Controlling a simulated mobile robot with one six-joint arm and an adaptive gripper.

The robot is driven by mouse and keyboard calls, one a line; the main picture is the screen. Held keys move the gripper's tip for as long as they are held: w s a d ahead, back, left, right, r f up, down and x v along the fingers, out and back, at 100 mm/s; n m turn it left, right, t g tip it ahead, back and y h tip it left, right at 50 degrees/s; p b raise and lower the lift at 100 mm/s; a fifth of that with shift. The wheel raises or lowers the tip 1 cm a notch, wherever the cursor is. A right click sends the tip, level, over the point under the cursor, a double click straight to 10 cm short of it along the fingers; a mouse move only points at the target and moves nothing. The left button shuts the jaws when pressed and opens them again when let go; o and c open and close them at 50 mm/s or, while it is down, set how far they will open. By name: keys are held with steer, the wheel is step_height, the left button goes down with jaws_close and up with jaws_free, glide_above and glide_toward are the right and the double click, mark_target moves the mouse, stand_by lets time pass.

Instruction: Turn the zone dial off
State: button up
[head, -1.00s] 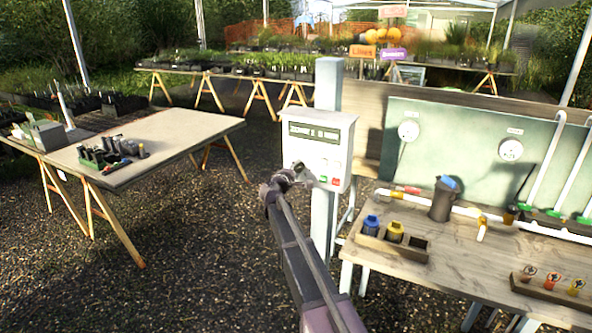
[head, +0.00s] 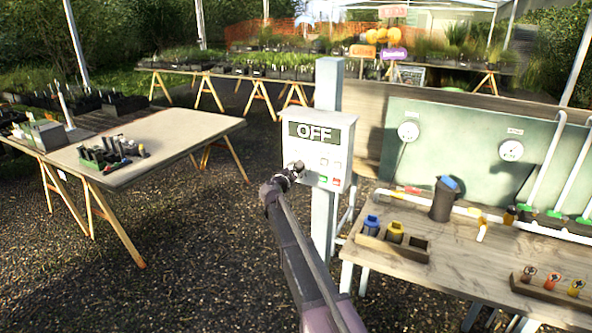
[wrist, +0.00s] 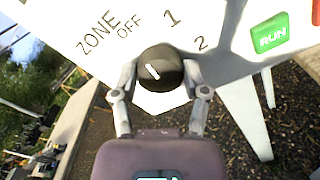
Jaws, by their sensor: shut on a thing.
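The zone dial (wrist: 160,68) is a dark round knob with a white pointer mark, on the white control box (head: 318,148). In the wrist view its mark slants toward the upper left, on the side of the printed OFF (wrist: 129,30); the labels 1 and 2 are to the right. The box's display (head: 314,132) reads OFF in large letters. My gripper (wrist: 160,78) has one finger on each side of the dial and is shut on it. In the head view my gripper (head: 297,170) covers the dial at the box's lower left.
A green RUN button (wrist: 269,35) is right of the dial. The box hangs on a pale post (head: 328,85). A wooden bench (head: 470,262) with bottles and pipes is at right, and a table (head: 165,140) with small items at left. Gravel lies between.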

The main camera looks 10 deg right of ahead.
steer(key=shift+w+a+r+n, duration=0.1)
steer(key=shift+w+n, duration=0.1)
steer(key=shift+n, duration=0.4)
steer(key=o, duration=1.2)
steer(key=shift+c, duration=0.2)
steer(key=shift+s, duration=0.1)
steer(key=shift+s, duration=0.15)
steer(key=v, duration=1.1)
steer(key=shift+s+a, duration=0.25)
steer(key=shift+s, duration=0.05)
